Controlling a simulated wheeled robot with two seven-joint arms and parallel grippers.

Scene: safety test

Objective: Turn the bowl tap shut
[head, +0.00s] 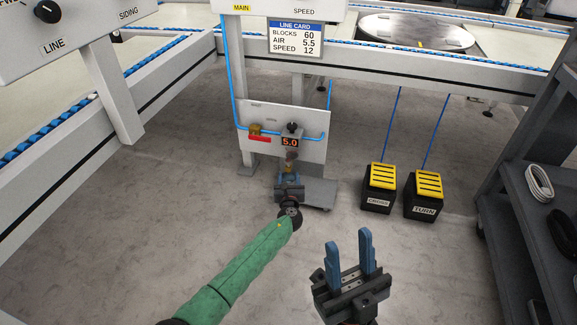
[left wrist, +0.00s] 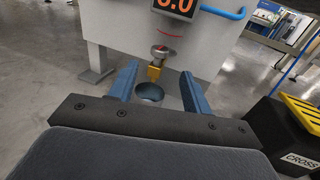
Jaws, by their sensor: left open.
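The bowl tap (left wrist: 154,73) is a small yellow-brass piece under a round grey fitting (left wrist: 163,52) on the white panel. In the head view this spot below the 5.0 display (head: 290,142) is small and partly hidden by my left gripper (head: 289,178). In the left wrist view, my left gripper (left wrist: 158,72) is open, its blue fingers either side of the tap, with visible gaps. A round blue cup (left wrist: 150,92) shows below the tap, between the fingers. Contact cannot be told. My right gripper (head: 349,245) is open and empty, apart from the panel.
A brass valve with a red lever (head: 259,139) sits left of the display. Black pedal boxes marked CROSS (head: 379,190) and TURN (head: 423,197) stand on the floor to the right. A grey shelf (head: 530,225) is at far right. Floor at left is clear.

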